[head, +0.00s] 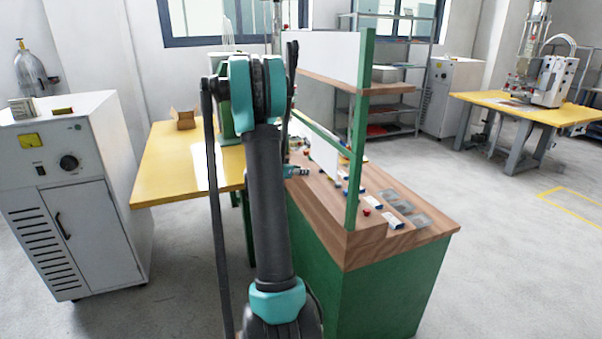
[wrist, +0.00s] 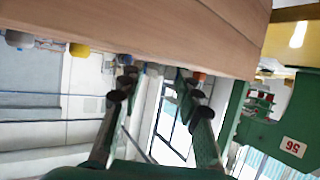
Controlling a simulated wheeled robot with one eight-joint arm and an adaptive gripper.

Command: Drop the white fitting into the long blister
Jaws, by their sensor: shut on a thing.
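My gripper (wrist: 155,74) shows in the wrist view, its two dark fingers reaching up to the wooden bench edge. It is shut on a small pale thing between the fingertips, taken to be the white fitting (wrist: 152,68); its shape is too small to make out. In the head view my arm hides most of the gripper and the fitting. Clear grey blisters (head: 420,220) lie in a row at the right end of the wooden bench top (head: 425,238). I cannot tell which of them is the long one.
Small white-and-blue boxes (head: 393,219) and a red knob (head: 366,212) stand along the bench. A green post (head: 357,150) and a white panel (head: 322,55) rise over it. A yellow table (head: 165,165) stands left, with a cardboard box (head: 183,118). A grey cabinet (head: 75,190) is far left.

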